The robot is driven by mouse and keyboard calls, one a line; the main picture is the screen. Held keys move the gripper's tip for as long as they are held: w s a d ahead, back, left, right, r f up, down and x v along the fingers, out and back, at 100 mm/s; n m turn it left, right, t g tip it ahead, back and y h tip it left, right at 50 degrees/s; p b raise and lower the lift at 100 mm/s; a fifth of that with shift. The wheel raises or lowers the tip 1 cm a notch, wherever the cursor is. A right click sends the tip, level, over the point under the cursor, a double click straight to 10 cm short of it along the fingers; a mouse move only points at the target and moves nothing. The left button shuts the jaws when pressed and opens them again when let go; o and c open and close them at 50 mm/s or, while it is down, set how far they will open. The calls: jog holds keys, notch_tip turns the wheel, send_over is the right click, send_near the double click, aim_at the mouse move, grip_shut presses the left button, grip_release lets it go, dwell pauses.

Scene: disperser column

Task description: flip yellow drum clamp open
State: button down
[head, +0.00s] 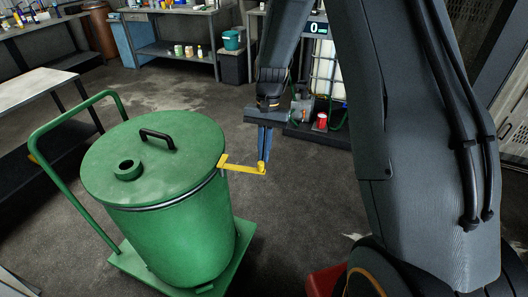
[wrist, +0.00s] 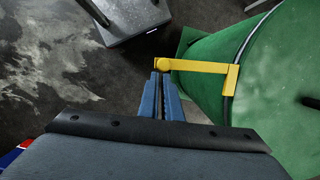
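The green drum (head: 172,235) stands upright with its lid (head: 150,155) on and a dark ring around the rim.
The drum stands on a green trolley (head: 125,258) with a raised handle at the left. A metal table (head: 30,88) is at far left, and a workbench (head: 180,48) with bottles is behind. Floor between drum and bench is clear.

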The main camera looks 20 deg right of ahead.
jog(key=shift+s+f, duration=0.15)
jog(key=shift+s, duration=0.2)
jog(key=w+d+r+b, duration=0.3)
jog(key=w+r, duration=0.3)
jog(key=r, duration=0.4)
jog(key=shift+d+b, duration=0.35)
jog(key=shift+d, duration=0.05)
jog(key=shift+s, duration=0.1)
jog(key=s+f+n+t, duration=0.2)
jog(key=s+n, duration=0.1)
jog(key=s, duration=0.7)
jog(key=s+a+f+n+t+h, duration=0.1)
jog(key=s+f+n, duration=0.1)
jog(key=s, duration=0.9)
jog(key=shift+a+f+n+t+b, duration=0.3)
jog(key=shift+f+n+t+b, duration=0.1)
jog(key=shift+n, duration=0.2)
